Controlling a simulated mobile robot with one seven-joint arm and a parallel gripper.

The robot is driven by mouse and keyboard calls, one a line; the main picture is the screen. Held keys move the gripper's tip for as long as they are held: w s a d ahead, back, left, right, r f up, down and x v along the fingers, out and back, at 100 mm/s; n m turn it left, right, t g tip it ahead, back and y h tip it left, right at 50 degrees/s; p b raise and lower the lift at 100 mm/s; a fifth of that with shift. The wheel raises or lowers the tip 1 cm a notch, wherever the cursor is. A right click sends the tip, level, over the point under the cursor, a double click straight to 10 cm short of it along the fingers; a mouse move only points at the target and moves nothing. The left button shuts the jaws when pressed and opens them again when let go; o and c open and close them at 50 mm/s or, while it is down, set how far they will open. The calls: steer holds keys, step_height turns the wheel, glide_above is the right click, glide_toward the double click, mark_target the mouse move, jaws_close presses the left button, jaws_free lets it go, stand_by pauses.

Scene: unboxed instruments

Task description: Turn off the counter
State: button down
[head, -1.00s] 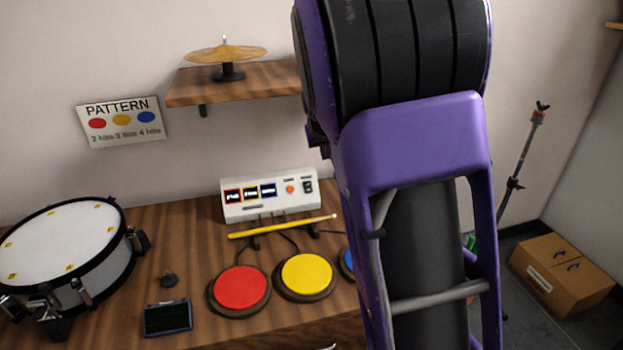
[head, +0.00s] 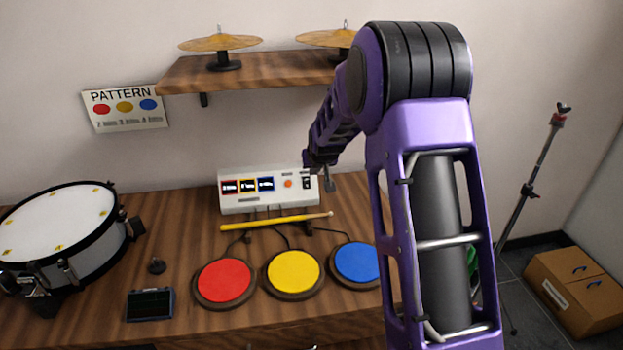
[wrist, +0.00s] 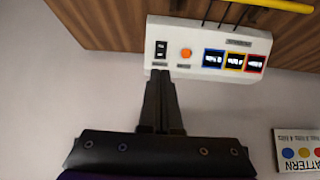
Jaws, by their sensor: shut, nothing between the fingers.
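The counter (head: 240,204) is a white box at the back of the wooden table, against the wall. Its face has three small displays framed red, yellow and blue, an orange round button (head: 288,183) and a black rocker switch (head: 306,182) at its right end. In the wrist view the counter appears upside down, with the switch (wrist: 161,49) at its left end and the orange button (wrist: 186,53) beside it. My gripper (wrist: 160,76) is shut and empty, its fingertips just by the counter's edge near the switch. I cannot tell whether they touch it.
A yellow drumstick (head: 275,221) rests in front of the counter. Red (head: 224,281), yellow (head: 294,272) and blue (head: 357,262) pads sit nearer. A drum (head: 60,225) stands left. A shelf (head: 185,80) with cymbals hangs above.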

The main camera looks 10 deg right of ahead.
stand_by(0.3)
steer(key=b, duration=0.1)
glide_toward(307, 180)
steer(key=x, duration=0.5)
steer(key=shift+s+f, duration=0.35)
steer(key=shift+s, duration=0.05)
steer(key=shift+w+f, duration=0.4)
steer(key=shift+w, duration=0.45)
steer(key=shift+w+r, duration=0.1)
steer(key=shift+w+g, duration=0.15)
steer(key=shift+g, duration=0.15)
